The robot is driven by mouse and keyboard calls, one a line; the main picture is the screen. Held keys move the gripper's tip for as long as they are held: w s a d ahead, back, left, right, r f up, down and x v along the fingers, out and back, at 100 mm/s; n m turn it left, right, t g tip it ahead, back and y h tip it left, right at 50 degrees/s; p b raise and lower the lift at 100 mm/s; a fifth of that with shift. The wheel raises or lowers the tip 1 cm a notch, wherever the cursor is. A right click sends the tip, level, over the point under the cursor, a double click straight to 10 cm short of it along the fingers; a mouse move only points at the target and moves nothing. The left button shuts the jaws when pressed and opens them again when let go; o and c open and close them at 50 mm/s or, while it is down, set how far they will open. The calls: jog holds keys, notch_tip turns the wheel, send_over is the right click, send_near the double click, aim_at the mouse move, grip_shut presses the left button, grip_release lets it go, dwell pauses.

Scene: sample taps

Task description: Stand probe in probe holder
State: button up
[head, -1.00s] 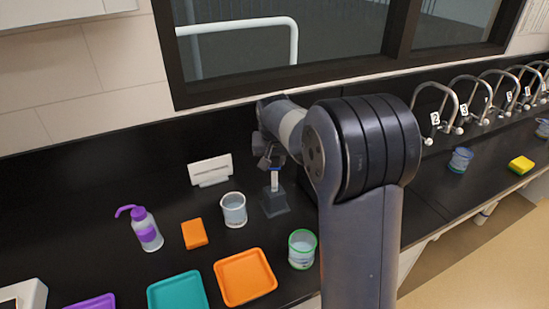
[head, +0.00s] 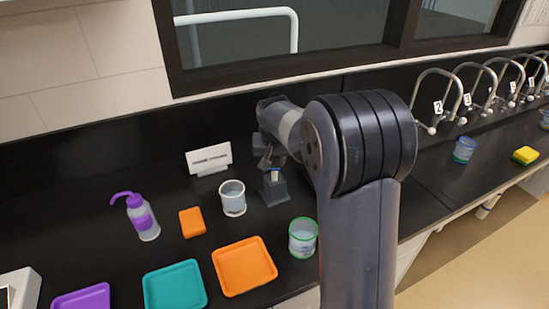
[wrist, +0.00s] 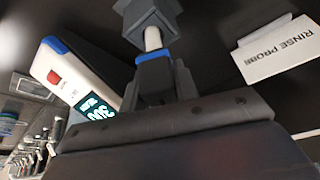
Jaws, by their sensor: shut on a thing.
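In the head view a short piece of the probe (head: 275,175) shows below the fingers, just above the dark grey probe holder (head: 274,193). In the wrist view the probe's white part (wrist: 152,38) runs from my gripper (wrist: 157,78) to the holder (wrist: 148,12). Its lower end is hidden by the holder and appears to be inside it. The probe looks about upright.
A white meter (wrist: 80,82) with a lit display is close beside my gripper. A rinse-probe sign (head: 209,158) stands behind left. A clear beaker (head: 232,198), orange sponge (head: 192,222), wash bottle (head: 142,217), green-rimmed beaker (head: 302,238) and orange tray (head: 244,266) are nearby.

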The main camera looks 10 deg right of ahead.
jog(key=o, duration=1.6)
jog(key=shift+r, duration=0.15)
jog(key=p+v, duration=0.4)
jog(key=v, duration=0.2)
jog(key=shift+r, duration=0.4)
dwell(0.3)
jog(key=shift+b+x, duration=1.95)
jog(key=shift+x, duration=1.45)
jog(key=shift+s, duration=0.15)
